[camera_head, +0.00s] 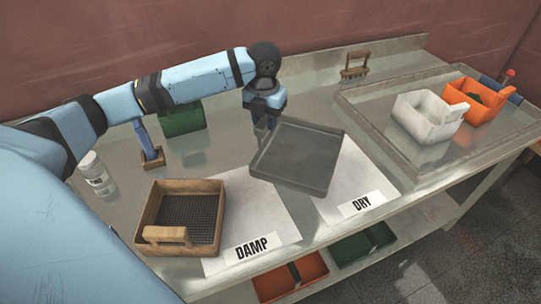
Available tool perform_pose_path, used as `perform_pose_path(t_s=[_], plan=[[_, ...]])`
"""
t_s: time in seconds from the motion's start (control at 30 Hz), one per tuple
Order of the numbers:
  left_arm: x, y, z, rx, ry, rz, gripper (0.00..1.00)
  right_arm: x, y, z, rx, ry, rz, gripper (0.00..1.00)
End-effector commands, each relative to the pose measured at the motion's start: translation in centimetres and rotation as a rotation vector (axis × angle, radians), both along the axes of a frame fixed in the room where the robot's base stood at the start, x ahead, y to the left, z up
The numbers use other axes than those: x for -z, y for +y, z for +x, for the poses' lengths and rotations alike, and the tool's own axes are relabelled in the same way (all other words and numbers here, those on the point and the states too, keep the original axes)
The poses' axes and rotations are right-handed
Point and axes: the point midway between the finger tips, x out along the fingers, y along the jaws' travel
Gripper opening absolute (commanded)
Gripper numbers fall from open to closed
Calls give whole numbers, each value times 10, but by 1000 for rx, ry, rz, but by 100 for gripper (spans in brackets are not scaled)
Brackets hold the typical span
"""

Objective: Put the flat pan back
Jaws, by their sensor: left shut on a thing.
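The flat pan (296,158) is a shallow dark grey tray in the middle of the head view. It appears over the area between the DAMP sheet (265,205) and the DRY sheet (358,182), covering part of each. My left gripper (268,122) is at the pan's far left corner and is shut on it. The fingertips are partly hidden, and I cannot tell whether the pan touches the table. My right gripper does not show.
A wooden sieve box (182,218) stands on the DAMP side. A white bin (428,117) and an orange bin (478,101) sit in the raised-edge tray (378,98) at right. A white jar (96,174), a blue-handled tool (146,143) and a green box (182,119) stand at left.

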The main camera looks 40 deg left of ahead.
Motion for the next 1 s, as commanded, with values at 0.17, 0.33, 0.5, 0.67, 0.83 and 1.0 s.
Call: perform_pose_path(t_s=[0.17, 0.33, 0.5, 0.67, 0.83, 1.0], plan=[[47, -1, -1, -1, 3, -2, 0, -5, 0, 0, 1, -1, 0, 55], [73, 0, 0, 0, 0, 0, 0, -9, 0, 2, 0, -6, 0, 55], [85, 0, 0, -1, 0, -1, 0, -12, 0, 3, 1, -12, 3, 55], [106, 0, 0, -1, 1, 0, 0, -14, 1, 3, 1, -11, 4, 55], [123, 0, 0, 0, -2, 1, 0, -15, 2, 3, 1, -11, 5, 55], [123, 0, 0, 1, -2, 1, 0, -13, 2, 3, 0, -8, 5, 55]])
